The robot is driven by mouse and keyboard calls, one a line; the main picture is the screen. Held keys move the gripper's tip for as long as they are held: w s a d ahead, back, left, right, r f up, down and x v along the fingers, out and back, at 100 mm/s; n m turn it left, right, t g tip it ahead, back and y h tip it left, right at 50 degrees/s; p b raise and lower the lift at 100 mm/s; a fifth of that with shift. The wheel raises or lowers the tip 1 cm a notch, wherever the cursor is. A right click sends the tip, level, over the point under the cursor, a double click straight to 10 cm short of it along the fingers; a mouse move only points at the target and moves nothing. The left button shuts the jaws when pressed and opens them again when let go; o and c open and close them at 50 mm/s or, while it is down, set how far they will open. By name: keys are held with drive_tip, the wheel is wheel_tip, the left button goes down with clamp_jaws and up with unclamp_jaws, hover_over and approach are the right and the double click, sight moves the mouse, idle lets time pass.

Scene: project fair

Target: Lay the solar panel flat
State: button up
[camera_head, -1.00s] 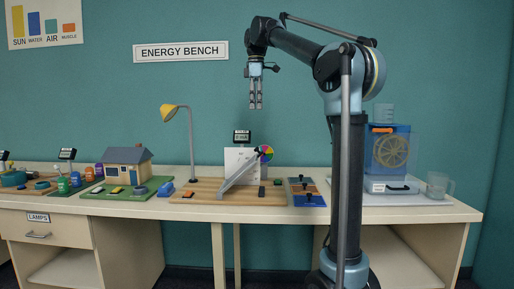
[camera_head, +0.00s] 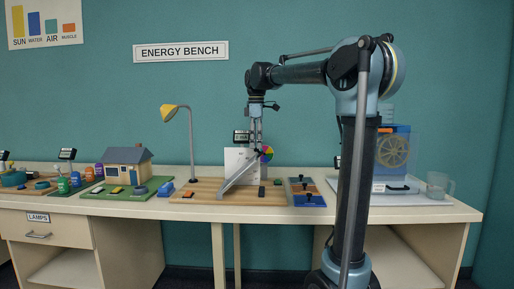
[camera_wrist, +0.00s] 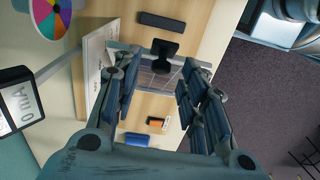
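The solar panel (camera_head: 240,174) is a thin grey plate, tilted on the wooden board, rising from lower left to upper right in the head view. In the wrist view its dark gridded face (camera_wrist: 152,80) shows between my fingers, partly hidden by them. A black tab (camera_wrist: 164,49) stands at the panel's upper edge. My gripper (camera_head: 257,144) points down just above the panel's raised end. In the wrist view my gripper (camera_wrist: 163,68) is open, its fingers apart on either side of the panel and tab. I cannot tell whether it touches them.
A colour wheel (camera_head: 266,153), a white card (camera_head: 235,157) and a meter (camera_wrist: 17,100) reading 0 mA stand close by my gripper. A yellow desk lamp (camera_head: 176,111) stands to the left. A blue tray (camera_head: 308,198) lies to the right.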

drive_tip(key=shift+f, duration=0.85)
clamp_jaws()
drive_tip(key=shift+d, duration=0.1)
